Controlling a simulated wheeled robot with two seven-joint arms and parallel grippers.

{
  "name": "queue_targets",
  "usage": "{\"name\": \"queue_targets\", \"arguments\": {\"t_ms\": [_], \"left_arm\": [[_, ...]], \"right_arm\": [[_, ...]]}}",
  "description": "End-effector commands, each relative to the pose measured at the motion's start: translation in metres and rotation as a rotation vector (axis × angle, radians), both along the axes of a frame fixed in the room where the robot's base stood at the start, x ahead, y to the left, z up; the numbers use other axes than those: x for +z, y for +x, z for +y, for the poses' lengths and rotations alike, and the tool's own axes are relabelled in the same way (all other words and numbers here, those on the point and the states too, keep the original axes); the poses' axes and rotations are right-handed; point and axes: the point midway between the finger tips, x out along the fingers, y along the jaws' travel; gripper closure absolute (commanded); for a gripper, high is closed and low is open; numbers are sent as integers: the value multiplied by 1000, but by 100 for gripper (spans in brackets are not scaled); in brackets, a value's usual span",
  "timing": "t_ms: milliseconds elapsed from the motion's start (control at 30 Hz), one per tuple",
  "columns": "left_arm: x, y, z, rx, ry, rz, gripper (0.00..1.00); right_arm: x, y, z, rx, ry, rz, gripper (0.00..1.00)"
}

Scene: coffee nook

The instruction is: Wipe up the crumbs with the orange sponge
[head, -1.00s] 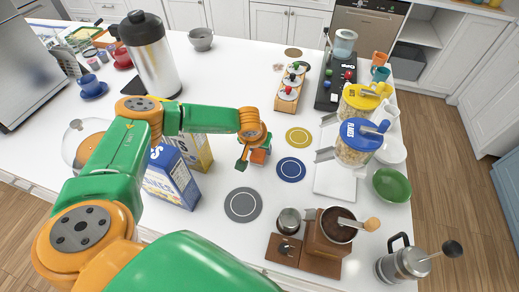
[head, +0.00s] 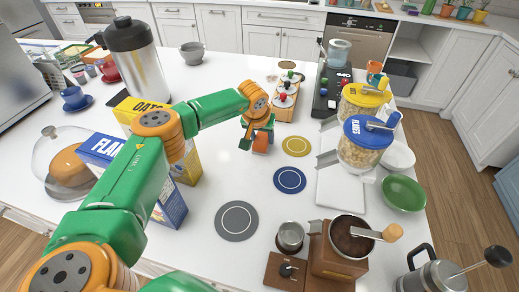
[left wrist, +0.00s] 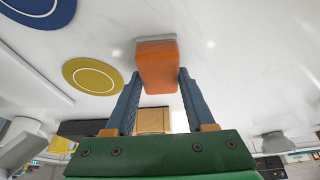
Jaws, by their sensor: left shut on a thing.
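The orange sponge (head: 261,143) is held in my left gripper (head: 258,139), over the white counter left of the yellow coaster. In the left wrist view the sponge (left wrist: 157,65) sits between the two blue-grey fingers, with a grey strip at its far end. I cannot tell whether it touches the counter. Small brownish specks (head: 271,78), perhaps the crumbs, lie farther back, left of the wooden rack; they are too small to be sure of. My right gripper is not in view.
A yellow coaster (head: 296,146), a blue coaster (head: 290,180) and a grey coaster (head: 236,221) lie near the gripper. A wooden rack (head: 286,97) stands behind it. Cereal boxes (head: 168,205) stand under my left arm. The counter's centre, left of the rack, is clear.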

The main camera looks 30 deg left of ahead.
Motion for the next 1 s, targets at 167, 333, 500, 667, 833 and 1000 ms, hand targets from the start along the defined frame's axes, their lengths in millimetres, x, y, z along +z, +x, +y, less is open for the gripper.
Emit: {"name": "queue_targets", "arguments": {"t_ms": [167,333,500,667,833,1000], "left_arm": [[-4,12,3,1,-1,0,98],[-2,12,3,-1,-1,4,98],[-1,11,3,-1,-1,5,98],[19,12,3,0,-1,4,98],[46,12,3,0,-1,2,98],[63,12,3,0,-1,2,98]], "right_arm": [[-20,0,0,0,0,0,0],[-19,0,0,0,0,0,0],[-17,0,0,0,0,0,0],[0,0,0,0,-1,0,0],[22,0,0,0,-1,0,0],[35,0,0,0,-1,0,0]]}}
